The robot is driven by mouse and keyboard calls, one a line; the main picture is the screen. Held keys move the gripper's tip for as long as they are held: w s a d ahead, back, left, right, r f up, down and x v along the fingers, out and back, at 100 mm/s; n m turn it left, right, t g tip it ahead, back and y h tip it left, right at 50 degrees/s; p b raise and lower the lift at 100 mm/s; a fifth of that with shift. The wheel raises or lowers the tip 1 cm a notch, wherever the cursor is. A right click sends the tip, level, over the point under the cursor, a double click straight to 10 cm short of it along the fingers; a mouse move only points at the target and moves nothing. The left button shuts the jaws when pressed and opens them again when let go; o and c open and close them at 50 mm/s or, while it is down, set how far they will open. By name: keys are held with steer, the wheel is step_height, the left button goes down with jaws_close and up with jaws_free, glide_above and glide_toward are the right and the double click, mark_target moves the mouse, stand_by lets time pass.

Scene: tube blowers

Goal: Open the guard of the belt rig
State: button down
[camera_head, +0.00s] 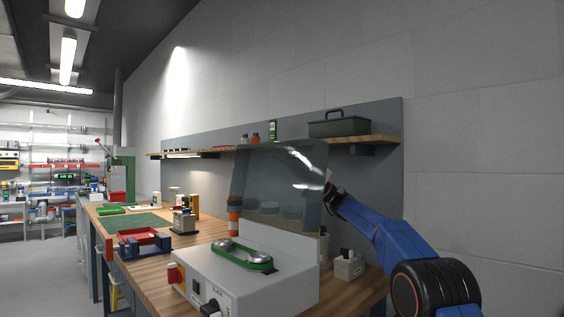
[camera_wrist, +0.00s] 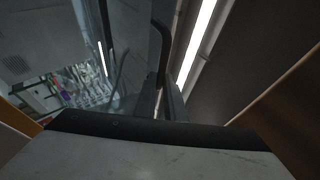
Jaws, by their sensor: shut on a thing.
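The belt rig (camera_head: 290,288) is a light grey box on the wooden bench, with a green belt loop (camera_head: 244,257) around pulleys on its top. Its clear guard (camera_head: 278,185) is raised and stands steeply above the back of the rig, so the belt lies uncovered. My gripper (camera_head: 329,190) is at the right edge of the guard, partly hidden behind it. In the wrist view my gripper (camera_wrist: 170,103) is shut on a dark curved handle (camera_wrist: 162,45) beside the clear panel. The exact finger contact is hard to see.
A red knob (camera_head: 174,273) and a black switch sit on the rig's front. A shelf (camera_head: 370,140) with a dark green toolbox (camera_head: 339,123) runs along the wall behind the guard. A small grey holder (camera_head: 348,266) stands right of the rig. A red tray (camera_head: 143,243) stands left.

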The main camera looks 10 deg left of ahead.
steer(key=shift+w+d+r+m+y, duration=0.15)
steer(key=shift+w+d+m+y, duration=0.1)
steer(key=shift+d, duration=0.2)
steer(key=shift+w+d+r+m+y, duration=0.15)
steer(key=shift+w+d, duration=0.05)
steer(key=shift+d, duration=0.2)
steer(key=c, duration=2)
jaws_free()
steer(key=shift+d, duration=0.1)
steer(key=shift+o, duration=0.8)
steer(key=shift+d+r, duration=0.1)
steer(key=shift+d, duration=0.05)
steer(key=shift+f, duration=0.25)
steer(key=shift+a+f, duration=0.15)
steer(key=shift+a, duration=0.05)
